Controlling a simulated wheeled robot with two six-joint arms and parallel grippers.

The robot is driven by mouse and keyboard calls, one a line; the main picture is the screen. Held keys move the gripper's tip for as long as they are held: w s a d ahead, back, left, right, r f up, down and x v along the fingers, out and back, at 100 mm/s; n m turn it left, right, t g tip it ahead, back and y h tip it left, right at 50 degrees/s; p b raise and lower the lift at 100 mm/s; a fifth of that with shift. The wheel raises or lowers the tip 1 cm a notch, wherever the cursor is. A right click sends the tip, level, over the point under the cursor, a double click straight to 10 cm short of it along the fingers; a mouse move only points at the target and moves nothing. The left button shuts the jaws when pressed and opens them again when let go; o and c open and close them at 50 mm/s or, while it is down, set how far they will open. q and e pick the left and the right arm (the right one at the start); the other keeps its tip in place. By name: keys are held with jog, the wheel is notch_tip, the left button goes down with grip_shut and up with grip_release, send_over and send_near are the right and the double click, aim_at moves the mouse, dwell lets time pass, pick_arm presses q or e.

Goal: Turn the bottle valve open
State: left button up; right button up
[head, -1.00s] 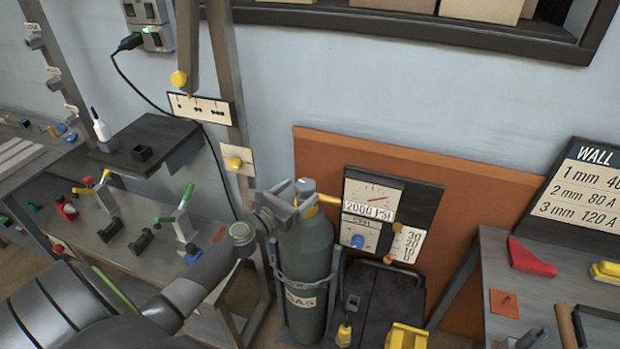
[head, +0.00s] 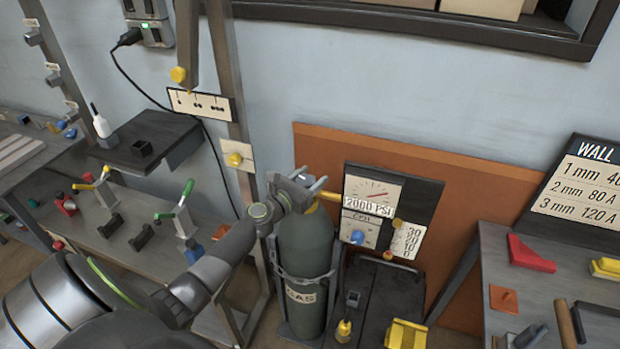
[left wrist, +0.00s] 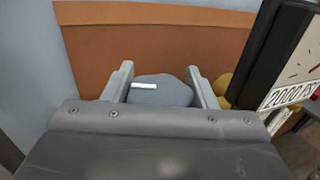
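The green-grey gas bottle (head: 306,250) stands upright in its holder, with a yellow fitting at its neck. My left gripper (head: 309,179) is at the bottle's top, with its fingers pointing towards the wall. In the left wrist view the rounded blue-grey valve top (left wrist: 160,92), with a white mark, lies between the two spread fingers (left wrist: 160,76). The fingers overlap its edges in that view, and I see no clear grip on it. In the head view the gripper mostly hides the valve. My right gripper is not in view.
A gauge panel (head: 410,205) reading 2000 PSI stands right of the bottle, before an orange board (head: 450,210). A grey post (head: 232,100) rises behind left. A bench with clamps (head: 150,265) is at left, another table (head: 505,270) at right.

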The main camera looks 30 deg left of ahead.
pick_arm(q)
jog(key=shift+c, duration=1.2)
jog(key=shift+y, duration=0.3)
